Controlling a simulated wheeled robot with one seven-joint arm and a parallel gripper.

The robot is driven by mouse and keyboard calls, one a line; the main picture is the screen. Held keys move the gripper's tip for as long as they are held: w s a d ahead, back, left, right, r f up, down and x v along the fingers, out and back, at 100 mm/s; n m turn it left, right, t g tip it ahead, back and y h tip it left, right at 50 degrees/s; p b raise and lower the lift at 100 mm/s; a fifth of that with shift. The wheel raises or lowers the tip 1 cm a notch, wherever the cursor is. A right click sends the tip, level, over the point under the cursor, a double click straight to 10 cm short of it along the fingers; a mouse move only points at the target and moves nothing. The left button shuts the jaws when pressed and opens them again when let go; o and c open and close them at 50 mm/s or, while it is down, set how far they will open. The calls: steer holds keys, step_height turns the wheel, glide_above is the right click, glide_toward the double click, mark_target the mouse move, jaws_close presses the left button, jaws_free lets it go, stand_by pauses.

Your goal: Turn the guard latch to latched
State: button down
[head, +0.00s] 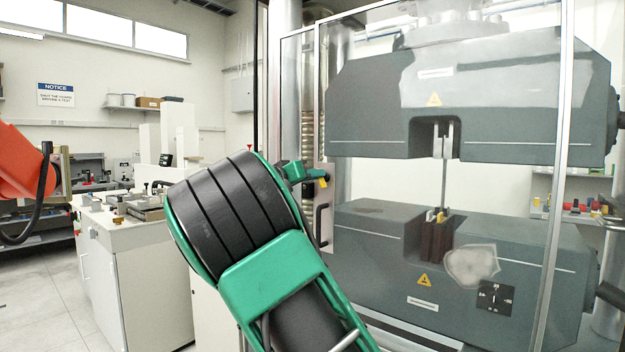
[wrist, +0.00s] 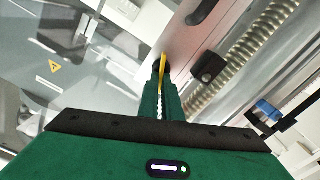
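The guard latch (head: 323,183) is a small yellow lever at the left edge of the clear guard door. In the wrist view, the yellow lever (wrist: 163,62) is thin, seen nearly edge-on, at the fingertips. My gripper (head: 309,172) is green and reaches the door edge from the left. In the wrist view, my gripper (wrist: 161,84) has its two fingers close together, with the yellow lever between their tips. It looks shut on the lever; the contact itself is partly hidden by the fingers.
The clear guard door (head: 556,200) stands in front of the grey testing machine (head: 480,95). A black door handle (head: 323,224) is just below the latch. A black block (wrist: 208,68) sits right of my fingers. A white cabinet (head: 140,280) stands at the left.

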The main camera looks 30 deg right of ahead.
steer(key=n, duration=0.4)
steer(key=w+f+n, duration=0.1)
steer(key=n, duration=0.8)
steer(key=shift+w+a+f, duration=0.15)
steer(key=shift+a+f, duration=0.05)
steer(key=shift+a, duration=0.2)
steer(key=shift+f, duration=0.1)
steer(key=c, duration=2)
jaws_free()
steer(key=shift+d, duration=0.1)
steer(key=v, duration=1)
steer(key=shift+a, duration=0.4)
